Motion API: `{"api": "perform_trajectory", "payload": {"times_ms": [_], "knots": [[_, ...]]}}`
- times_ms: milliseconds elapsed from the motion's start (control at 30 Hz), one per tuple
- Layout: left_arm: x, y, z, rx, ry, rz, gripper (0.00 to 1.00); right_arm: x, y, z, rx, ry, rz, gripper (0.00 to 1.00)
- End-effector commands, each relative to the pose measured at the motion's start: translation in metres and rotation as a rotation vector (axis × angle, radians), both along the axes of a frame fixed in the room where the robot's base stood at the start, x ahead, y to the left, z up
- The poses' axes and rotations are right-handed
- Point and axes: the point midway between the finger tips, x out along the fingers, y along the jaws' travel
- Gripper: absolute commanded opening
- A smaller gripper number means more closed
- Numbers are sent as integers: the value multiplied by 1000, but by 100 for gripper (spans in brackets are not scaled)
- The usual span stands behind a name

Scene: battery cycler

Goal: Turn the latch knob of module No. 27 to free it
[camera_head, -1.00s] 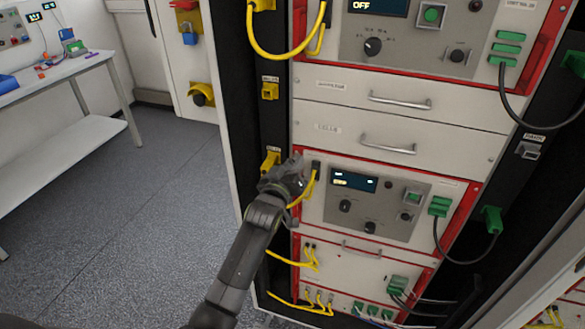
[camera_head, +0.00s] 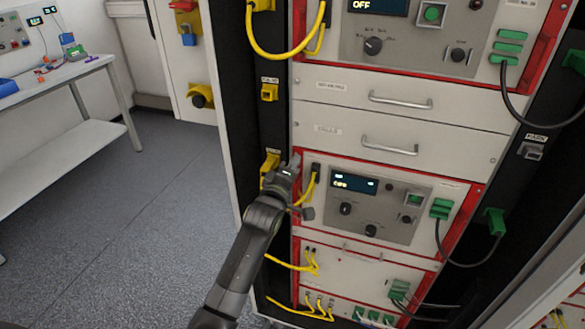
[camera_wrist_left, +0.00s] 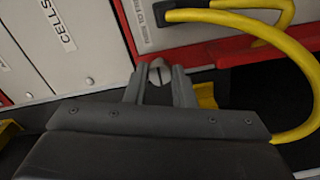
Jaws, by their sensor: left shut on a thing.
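The module with the lit display (camera_head: 353,182), red frame and grey front panel (camera_head: 385,218) is mid-rack; I cannot read its number. My left gripper (camera_head: 295,164) is at its upper left corner and hides that corner in the head view. In the left wrist view, the small silver latch knob (camera_wrist_left: 160,73) with a dark slot sits between the two fingers. The left gripper (camera_wrist_left: 158,82) is shut on this knob. My right gripper is in neither view.
A yellow cable (camera_wrist_left: 285,75) loops close to the right of the fingers in the wrist view. A yellow socket (camera_head: 269,165) is just left of the gripper. Handled drawers (camera_head: 340,113) lie above the module. Floor at left (camera_head: 120,220) is clear.

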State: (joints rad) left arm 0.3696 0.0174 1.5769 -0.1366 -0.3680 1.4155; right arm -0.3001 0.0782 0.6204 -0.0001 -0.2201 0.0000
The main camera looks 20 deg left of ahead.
Motion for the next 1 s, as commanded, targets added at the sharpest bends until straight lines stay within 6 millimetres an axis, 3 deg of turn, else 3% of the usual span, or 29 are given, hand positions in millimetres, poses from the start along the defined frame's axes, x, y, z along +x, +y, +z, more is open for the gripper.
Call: {"api": "perform_trajectory", "payload": {"times_ms": [700, 733, 867, 1000], "knots": [[0, 0, -2, -71, 7, 0, 0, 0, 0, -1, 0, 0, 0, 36], [0, 0, -2, -71, 7, 0, 27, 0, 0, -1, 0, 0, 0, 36], [0, 0, -1, -70, 5, 1, 44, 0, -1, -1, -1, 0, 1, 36], [0, 0, -1, -70, 4, 1, 45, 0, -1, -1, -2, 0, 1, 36]]}}
